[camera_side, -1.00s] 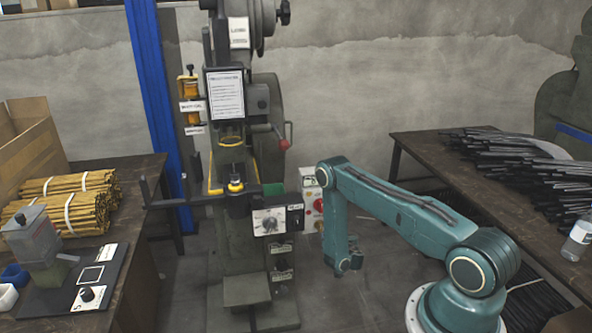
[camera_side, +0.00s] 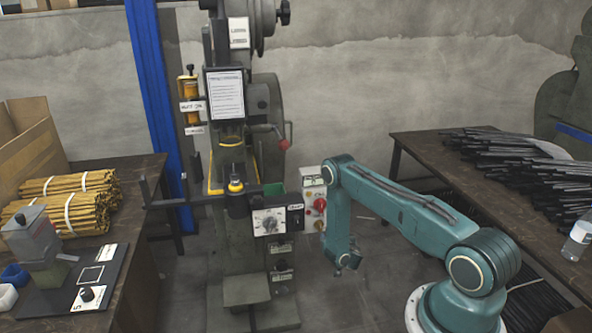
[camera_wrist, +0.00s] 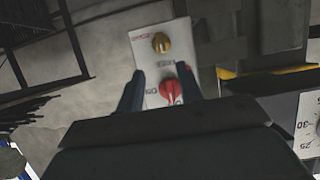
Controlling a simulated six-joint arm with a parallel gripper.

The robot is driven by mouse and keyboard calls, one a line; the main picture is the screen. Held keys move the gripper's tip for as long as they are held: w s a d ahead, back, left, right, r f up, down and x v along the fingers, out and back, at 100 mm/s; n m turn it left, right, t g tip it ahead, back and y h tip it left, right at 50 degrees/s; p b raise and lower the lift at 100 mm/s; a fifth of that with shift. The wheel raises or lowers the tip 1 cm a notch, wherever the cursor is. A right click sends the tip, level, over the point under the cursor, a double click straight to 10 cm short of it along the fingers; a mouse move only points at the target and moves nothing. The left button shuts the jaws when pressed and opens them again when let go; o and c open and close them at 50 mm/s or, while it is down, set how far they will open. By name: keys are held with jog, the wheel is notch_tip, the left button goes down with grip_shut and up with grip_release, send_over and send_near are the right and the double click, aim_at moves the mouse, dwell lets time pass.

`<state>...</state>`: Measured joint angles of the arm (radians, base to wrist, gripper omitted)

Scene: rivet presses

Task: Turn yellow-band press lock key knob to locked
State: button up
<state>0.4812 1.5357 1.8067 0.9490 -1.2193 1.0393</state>
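The press (camera_side: 230,200) with yellow bands stands left of centre in the side view. A pale control box (camera_side: 313,190) is on its right side, with a red knob (camera_side: 319,204). In the wrist view the box's pale panel (camera_wrist: 148,60) carries a brass-yellow knob (camera_wrist: 161,42) and a red knob (camera_wrist: 172,91) with small labels. I cannot read which label marks the lock key or its state. My gripper (camera_wrist: 160,88) is open, its two dark fingers either side of the red knob in the picture; contact cannot be told.
A white dial plate (camera_side: 270,221) sits on the press front, left of the box; a dial also shows at the wrist view's right edge (camera_wrist: 308,125). The left bench (camera_side: 130,240) holds yellow rod bundles; the right bench (camera_side: 425,160) holds dark rods.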

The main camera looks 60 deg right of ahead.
aim_at(321, 227)
jog(key=shift+x, duration=5.85)
jog(key=shift+r, duration=0.15)
grip_shut()
